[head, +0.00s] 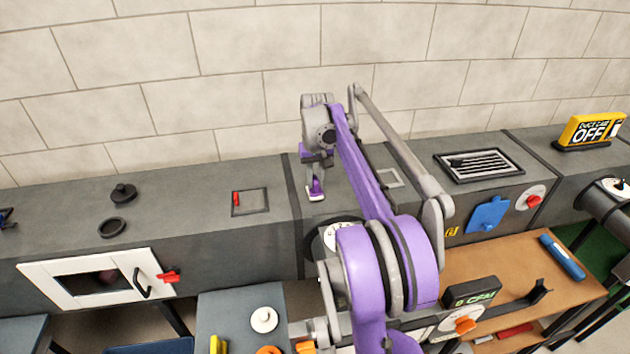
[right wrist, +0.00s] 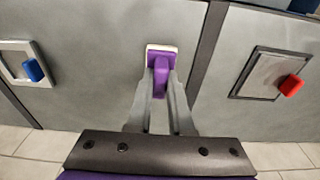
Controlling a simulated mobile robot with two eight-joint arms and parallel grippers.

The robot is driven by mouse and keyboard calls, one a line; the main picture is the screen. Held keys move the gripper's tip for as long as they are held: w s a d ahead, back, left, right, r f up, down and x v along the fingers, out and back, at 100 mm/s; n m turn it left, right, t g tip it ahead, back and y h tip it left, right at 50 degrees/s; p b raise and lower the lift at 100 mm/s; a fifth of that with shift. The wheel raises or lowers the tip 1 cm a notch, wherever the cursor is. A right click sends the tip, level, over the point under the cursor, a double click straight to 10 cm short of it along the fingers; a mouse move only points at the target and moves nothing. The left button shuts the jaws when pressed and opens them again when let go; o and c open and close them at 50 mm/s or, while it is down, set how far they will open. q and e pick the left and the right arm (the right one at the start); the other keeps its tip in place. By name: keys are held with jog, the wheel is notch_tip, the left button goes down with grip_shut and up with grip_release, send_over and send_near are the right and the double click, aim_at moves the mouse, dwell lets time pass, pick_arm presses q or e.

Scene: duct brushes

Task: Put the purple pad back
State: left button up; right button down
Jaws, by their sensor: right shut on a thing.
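The purple pad (head: 316,188) has a purple grip on a whitish base. My right gripper (head: 317,172) is shut on its grip, just above the grey duct's top (head: 280,185). In the right wrist view the pad (right wrist: 161,52) is between the fingertips of the right gripper (right wrist: 160,80), with its pale base edge showing around the purple. I cannot tell whether its base touches the duct. My left gripper is not in view.
A red-handled framed hatch (head: 250,203) lies left of the pad. A blue-handled white frame (right wrist: 32,70) is on its other side. Bare duct top surrounds the pad.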

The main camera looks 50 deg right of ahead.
aim_at(316, 182)
jog(key=shift+f, duration=0.2)
jog(key=c, duration=0.8)
grip_release()
jog(key=shift+r, duration=0.15)
jog(key=r, duration=0.4)
jog(key=r+p, duration=0.1)
jog(key=r, duration=0.3)
jog(key=s+a+r, duration=0.1)
jog(key=r, duration=0.3)
